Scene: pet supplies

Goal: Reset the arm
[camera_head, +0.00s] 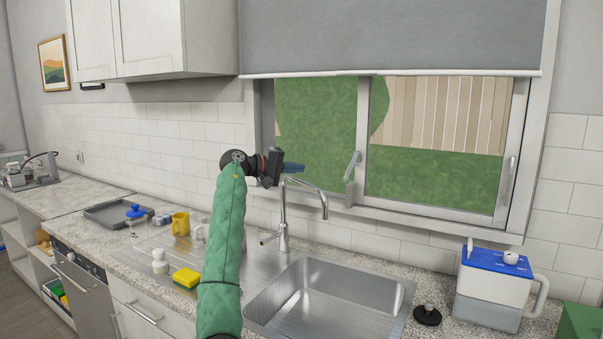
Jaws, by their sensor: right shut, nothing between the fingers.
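My right arm, in a green sleeve, reaches up from the bottom middle of the head view. Its black wrist bends to the right, and my right gripper (296,168) points right in front of the window. The gripper is shut and empty, just above the curved metal faucet (284,215); I cannot tell whether they touch. My left gripper is not in view.
A steel sink (330,295) lies below the faucet. A yellow sponge (186,278), a white bottle (160,262) and a yellow mug (180,223) stand left of my arm. A blue-and-white container (493,290) and a black stopper (427,315) stand on the right.

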